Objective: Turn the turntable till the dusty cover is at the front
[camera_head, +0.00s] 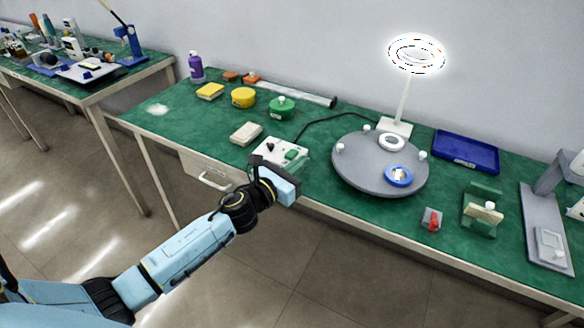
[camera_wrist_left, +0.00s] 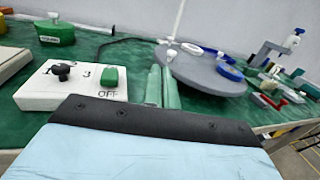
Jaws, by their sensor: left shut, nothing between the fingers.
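The grey round turntable (camera_head: 365,172) stands on the green bench, with small white knobs around its rim. It carries a white ring-shaped part (camera_head: 391,142) at the back and a blue round part (camera_head: 398,176) with a pale centre at the front right. I cannot tell which is the dusty cover. My left gripper (camera_head: 303,163) is shut and empty, just left of the turntable. In the left wrist view its greenish fingers (camera_wrist_left: 163,87) are together, between a white control box (camera_wrist_left: 70,85) and the turntable (camera_wrist_left: 205,72). The box has a black knob and a green switch.
A lamp (camera_head: 397,125) with a glowing ring stands behind the turntable. A blue tray (camera_head: 466,151) lies back right. A small red-handled part (camera_head: 431,219) and a green stand (camera_head: 480,222) are front right. Yellow and green canisters (camera_head: 281,108) stand left.

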